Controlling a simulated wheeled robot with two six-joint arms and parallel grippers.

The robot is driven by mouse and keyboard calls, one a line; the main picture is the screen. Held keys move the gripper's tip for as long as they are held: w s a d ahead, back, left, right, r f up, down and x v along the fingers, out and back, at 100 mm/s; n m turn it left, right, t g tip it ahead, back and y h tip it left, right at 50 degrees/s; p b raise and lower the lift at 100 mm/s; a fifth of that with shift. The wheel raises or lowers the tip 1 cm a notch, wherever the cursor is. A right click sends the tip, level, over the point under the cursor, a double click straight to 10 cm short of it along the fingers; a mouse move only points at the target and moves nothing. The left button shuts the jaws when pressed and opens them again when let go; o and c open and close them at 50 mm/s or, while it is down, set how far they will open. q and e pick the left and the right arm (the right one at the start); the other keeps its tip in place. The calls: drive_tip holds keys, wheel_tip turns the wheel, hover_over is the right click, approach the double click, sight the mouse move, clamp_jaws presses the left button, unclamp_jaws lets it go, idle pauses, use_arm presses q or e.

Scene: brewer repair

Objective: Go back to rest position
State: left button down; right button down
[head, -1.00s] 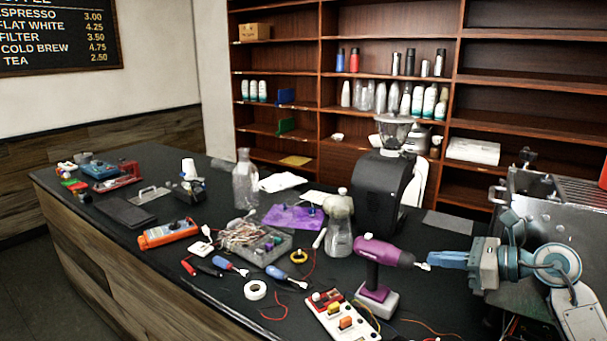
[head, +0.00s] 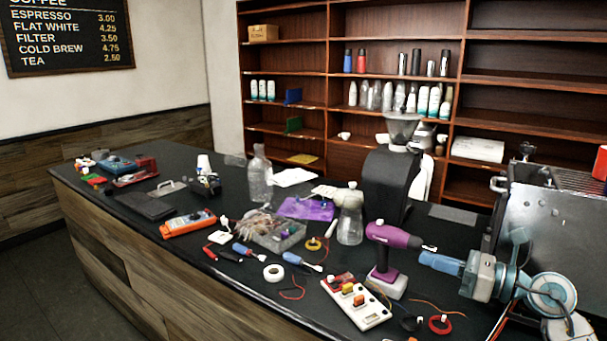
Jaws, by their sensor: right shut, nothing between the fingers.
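My right gripper (head: 441,263) comes in from the right in the head view, with its blue fingers together and nothing between them. It points left, just to the right of a purple drill (head: 394,237) that stands upright on its pale base on the counter. A small gap seems to lie between the fingertips and the drill. My left gripper is not in view.
The dark counter (head: 225,292) holds a multimeter (head: 188,223), screwdrivers (head: 249,255), a tray of parts (head: 275,232), a white switch panel (head: 356,302) and a black grinder (head: 385,187). A metal brewer (head: 555,220) stands at right. Shelves (head: 390,75) are behind.

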drive_tip(key=s+d+f+n+t+h, duration=0.2)
drive_tip(key=s+d+f+n+h, duration=0.1)
drive_tip(key=n, duration=0.8)
drive_tip(key=s+d+f+n+t+h, duration=0.1)
drive_tip(key=s+d+f+n+h, duration=0.2)
drive_tip(key=s+f+n+h, duration=0.2)
drive_tip(key=s+d+f+n+t+h, duration=0.2)
drive_tip(key=f+n+h, duration=0.7)
drive_tip(key=n, duration=0.8)
drive_tip(key=shift+s+d+f+n+t+h, duration=0.15)
drive_tip(key=shift+s+d+n+h, duration=0.1)
drive_tip(key=shift+s+h, duration=0.3)
drive_tip(key=shift+s+d+r+n+t+h, duration=0.15)
drive_tip(key=shift+s+d+h, duration=0.15)
drive_tip(key=shift+h, duration=0.35)
drive_tip(key=s+a+f+m+g+y, duration=0.2)
drive_tip(key=s+a+f+m+g, duration=0.15)
drive_tip(key=s+f+g, duration=0.55)
drive_tip(key=s+a+f+m+g+y, duration=0.3)
drive_tip(key=s+f, duration=0.4)
drive_tip(key=s, duration=0.7)
wheel_tip(320, 180, down, 29)
drive_tip(key=w+d+g+h, duration=0.1)
drive_tip(key=d, duration=0.1)
drive_tip(key=s+f+g, duration=0.1)
drive_tip(key=s+f, duration=1.8)
drive_tip(key=f, duration=0.1)
drive_tip(key=shift+d+f+g, duration=0.3)
drive_tip(key=shift+d+f, duration=0.1)
drive_tip(key=shift+d, duration=0.05)
